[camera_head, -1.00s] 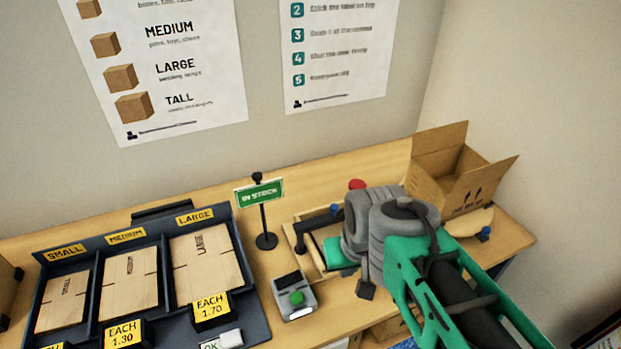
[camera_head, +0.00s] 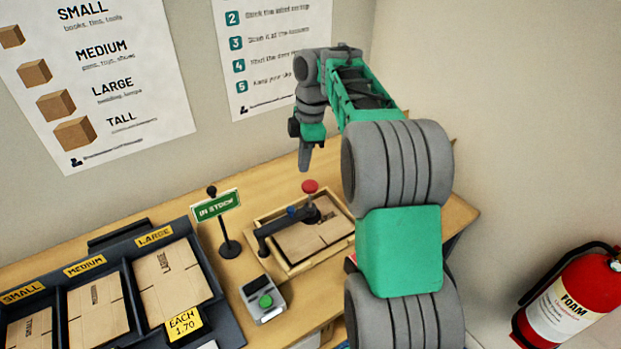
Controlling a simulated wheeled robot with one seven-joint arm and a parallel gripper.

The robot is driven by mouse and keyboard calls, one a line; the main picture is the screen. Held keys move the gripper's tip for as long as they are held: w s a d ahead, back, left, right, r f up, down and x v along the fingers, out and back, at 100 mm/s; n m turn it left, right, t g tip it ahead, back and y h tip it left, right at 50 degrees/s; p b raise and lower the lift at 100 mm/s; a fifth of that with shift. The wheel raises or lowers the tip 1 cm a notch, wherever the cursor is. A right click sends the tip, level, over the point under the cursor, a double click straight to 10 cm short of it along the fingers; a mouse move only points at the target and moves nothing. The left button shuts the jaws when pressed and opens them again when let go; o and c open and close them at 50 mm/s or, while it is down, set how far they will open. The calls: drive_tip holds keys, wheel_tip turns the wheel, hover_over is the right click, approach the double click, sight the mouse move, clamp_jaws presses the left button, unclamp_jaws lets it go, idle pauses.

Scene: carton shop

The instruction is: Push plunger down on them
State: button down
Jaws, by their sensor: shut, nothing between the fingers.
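The plunger (camera_head: 310,187) has a red round knob on a dark post. It stands on a dark bar that reaches over a flat brown carton (camera_head: 305,238) in a shallow wooden tray (camera_head: 287,273). My gripper (camera_head: 304,168) points down, fingers together and empty. In the picture it shows just above the red knob, with a gap between them. I cannot tell how far behind or in front of the knob it is. My arm hides the right end of the tray.
An "IN STOCK" sign (camera_head: 217,206) stands left of the tray. A grey box with a green button (camera_head: 265,301) sits in front of the sign. A dark rack (camera_head: 217,304) of flat cartons fills the left. A fire extinguisher (camera_head: 575,296) stands at the right.

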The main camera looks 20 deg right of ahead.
sight(311, 184)
drive_tip(key=d+n, duration=0.1)
drive_tip(key=w+d+f+n, duration=0.1)
drive_tip(key=w+d+n, duration=0.1)
drive_tip(key=d, duration=0.1)
drive_tip(key=shift+w+f, duration=0.15)
drive_tip(key=shift+w, duration=0.1)
drive_tip(key=f+b, duration=0.6)
drive_tip(key=f, duration=0.1)
drive_tip(key=shift+a+b, duration=0.35)
drive_tip(key=shift+a, duration=0.05)
